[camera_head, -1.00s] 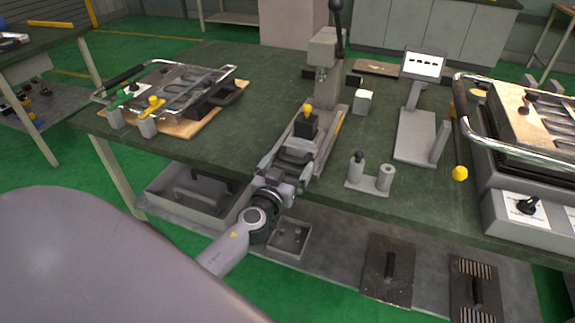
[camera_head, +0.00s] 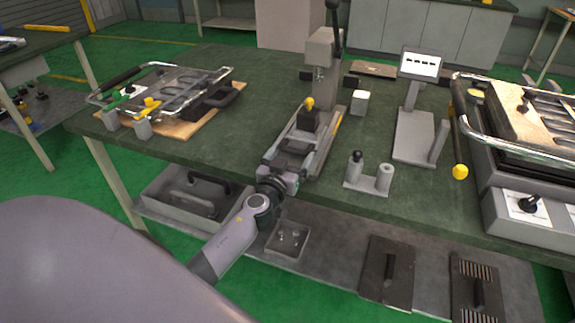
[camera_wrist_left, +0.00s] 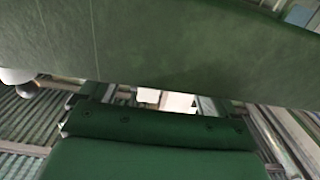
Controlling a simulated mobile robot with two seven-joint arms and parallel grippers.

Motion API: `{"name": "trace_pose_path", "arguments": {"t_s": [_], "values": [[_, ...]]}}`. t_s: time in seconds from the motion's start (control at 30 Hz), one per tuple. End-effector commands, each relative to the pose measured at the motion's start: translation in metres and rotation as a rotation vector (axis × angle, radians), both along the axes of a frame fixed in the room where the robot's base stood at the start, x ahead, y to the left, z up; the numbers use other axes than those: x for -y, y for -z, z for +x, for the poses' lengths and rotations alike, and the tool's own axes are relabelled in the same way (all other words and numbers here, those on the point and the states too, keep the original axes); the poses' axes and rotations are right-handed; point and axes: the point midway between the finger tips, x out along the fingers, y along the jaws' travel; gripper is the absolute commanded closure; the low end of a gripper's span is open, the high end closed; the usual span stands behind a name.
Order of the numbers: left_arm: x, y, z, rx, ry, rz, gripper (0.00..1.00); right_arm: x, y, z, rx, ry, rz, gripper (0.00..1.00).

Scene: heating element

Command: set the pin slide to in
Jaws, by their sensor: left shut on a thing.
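The pin slide (camera_head: 307,121) is a dark block with a yellow knob, on the grey base rail of the bench press (camera_head: 320,50) in the middle of the table. It sits partway along the rail, in front of the press column. My left gripper (camera_head: 288,157) reaches in from the front edge and is shut on the slide's near end; its fingers and wrist partly hide the contact. The left wrist view shows a blurred green surface and dark metal parts close up, so the grip cannot be made out there. My right gripper is out of view.
A wire-frame fixture (camera_head: 165,95) lies on the left. A small pin stand (camera_head: 368,174), a display stand (camera_head: 415,130) and a large framed machine (camera_head: 530,130) stand on the right. Trays (camera_head: 288,240) lie on the shelf below. The green tabletop (camera_head: 230,140) left of the press is clear.

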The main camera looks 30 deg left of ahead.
Motion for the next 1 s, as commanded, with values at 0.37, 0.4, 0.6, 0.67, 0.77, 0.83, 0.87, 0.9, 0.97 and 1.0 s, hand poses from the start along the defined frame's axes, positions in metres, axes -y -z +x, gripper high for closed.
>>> {"name": "trace_pose_path", "arguments": {"t_s": [0.37,0.4,0.6,0.67,0.77,0.83,0.87,0.9,0.97,1.0], "values": [[-0.001,0.0,0.005,-0.001,0.0,0.001,0.64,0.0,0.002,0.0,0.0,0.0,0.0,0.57],[-0.001,0.0,0.005,-0.001,0.0,0.001,0.64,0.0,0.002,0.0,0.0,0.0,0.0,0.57],[-0.001,0.0,0.004,0.0,0.0,0.001,0.0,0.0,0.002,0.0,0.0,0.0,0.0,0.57],[-0.001,0.0,0.004,0.0,0.0,0.001,0.0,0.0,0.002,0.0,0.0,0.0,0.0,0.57],[0.0,0.0,0.002,-0.001,0.001,0.0,0.0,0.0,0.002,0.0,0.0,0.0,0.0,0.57],[0.001,0.001,-0.003,-0.002,0.001,0.0,0.0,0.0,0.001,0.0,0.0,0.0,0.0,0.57],[0.002,0.001,-0.006,-0.001,0.001,0.0,0.0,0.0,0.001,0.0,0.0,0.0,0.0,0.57],[0.003,0.001,-0.01,-0.002,0.001,0.0,0.0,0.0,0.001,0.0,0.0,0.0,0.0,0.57],[0.005,0.001,-0.018,-0.002,0.001,-0.001,0.0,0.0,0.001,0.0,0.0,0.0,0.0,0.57],[0.006,0.001,-0.023,-0.002,0.001,-0.001,0.0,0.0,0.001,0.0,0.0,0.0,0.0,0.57]]}}
